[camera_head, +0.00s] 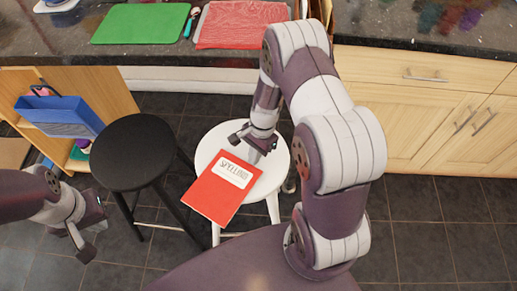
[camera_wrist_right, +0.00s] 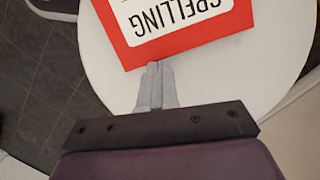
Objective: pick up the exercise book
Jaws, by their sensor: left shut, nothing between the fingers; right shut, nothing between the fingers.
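The exercise book (camera_head: 213,200) is red with a white label reading "SPELLING". It lies flat on a white round stool (camera_head: 269,179), and its near-left end sticks out past the seat's edge. My right gripper (camera_head: 256,155) is shut and empty at the book's far right side, by the label. In the right wrist view, the shut fingertips (camera_wrist_right: 154,66) are at the edge of the book (camera_wrist_right: 190,42); I cannot tell whether they touch it. My left gripper (camera_head: 88,243) is shut and empty at the lower left, well away from the book.
A black stool (camera_head: 132,152) stands just left of the white one. A blue bin (camera_head: 58,115) sits by a wooden shelf at left. The dark counter (camera_head: 370,25) behind carries a green board (camera_head: 140,23) and a red mat (camera_head: 240,25). Tiled floor is free at right.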

